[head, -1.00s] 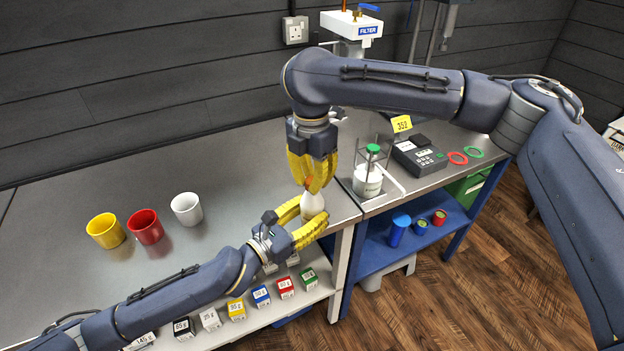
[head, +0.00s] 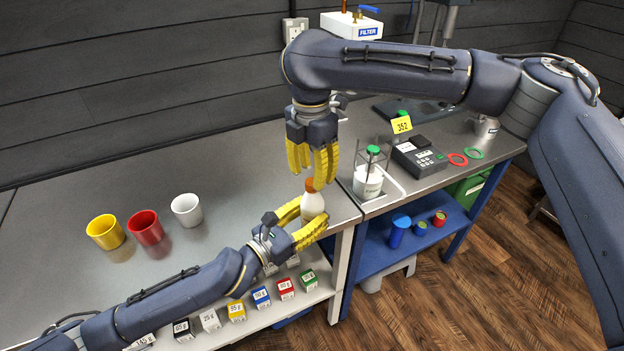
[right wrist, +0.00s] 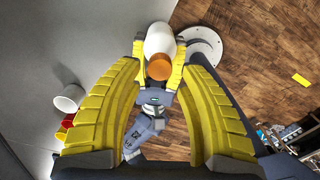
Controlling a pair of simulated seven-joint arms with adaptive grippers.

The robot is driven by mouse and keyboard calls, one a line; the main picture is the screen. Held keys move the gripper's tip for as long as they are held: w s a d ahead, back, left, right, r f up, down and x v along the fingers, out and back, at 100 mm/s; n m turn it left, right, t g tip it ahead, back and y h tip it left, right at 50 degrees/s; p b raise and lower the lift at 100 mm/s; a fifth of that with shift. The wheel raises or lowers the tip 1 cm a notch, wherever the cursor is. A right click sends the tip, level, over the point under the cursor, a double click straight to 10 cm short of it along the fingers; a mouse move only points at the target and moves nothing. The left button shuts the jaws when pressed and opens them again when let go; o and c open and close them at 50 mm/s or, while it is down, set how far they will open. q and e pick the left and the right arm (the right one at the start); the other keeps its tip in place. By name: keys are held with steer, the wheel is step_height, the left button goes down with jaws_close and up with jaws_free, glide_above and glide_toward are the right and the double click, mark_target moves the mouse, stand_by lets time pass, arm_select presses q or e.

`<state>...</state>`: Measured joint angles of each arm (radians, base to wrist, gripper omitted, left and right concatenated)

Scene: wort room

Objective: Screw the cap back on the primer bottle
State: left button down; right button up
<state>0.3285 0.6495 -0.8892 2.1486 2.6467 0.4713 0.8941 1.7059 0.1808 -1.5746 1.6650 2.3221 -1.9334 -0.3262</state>
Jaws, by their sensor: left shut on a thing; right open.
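The primer bottle (head: 313,207) is white and stands near the front right corner of the metal bench. My left gripper (head: 305,216) is shut around its body. The orange cap (head: 311,185) sits on the bottle's top; whether it is fully seated I cannot tell. My right gripper (head: 313,178) points down just above the cap, its yellow fingers open and apart from it. In the right wrist view, the orange cap (right wrist: 159,67) and white bottle (right wrist: 159,41) show between and beyond the open fingers (right wrist: 160,80).
Yellow (head: 105,231), red (head: 146,227) and white (head: 187,210) cups stand on the bench at left. A beaker with a green top (head: 369,178) and a scale-like device (head: 420,158) stand to the right. Small labelled boxes (head: 262,297) line a lower shelf.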

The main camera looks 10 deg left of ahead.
step_height(320, 180, up, 9)
stand_by(0.4)
stand_by(0.4)
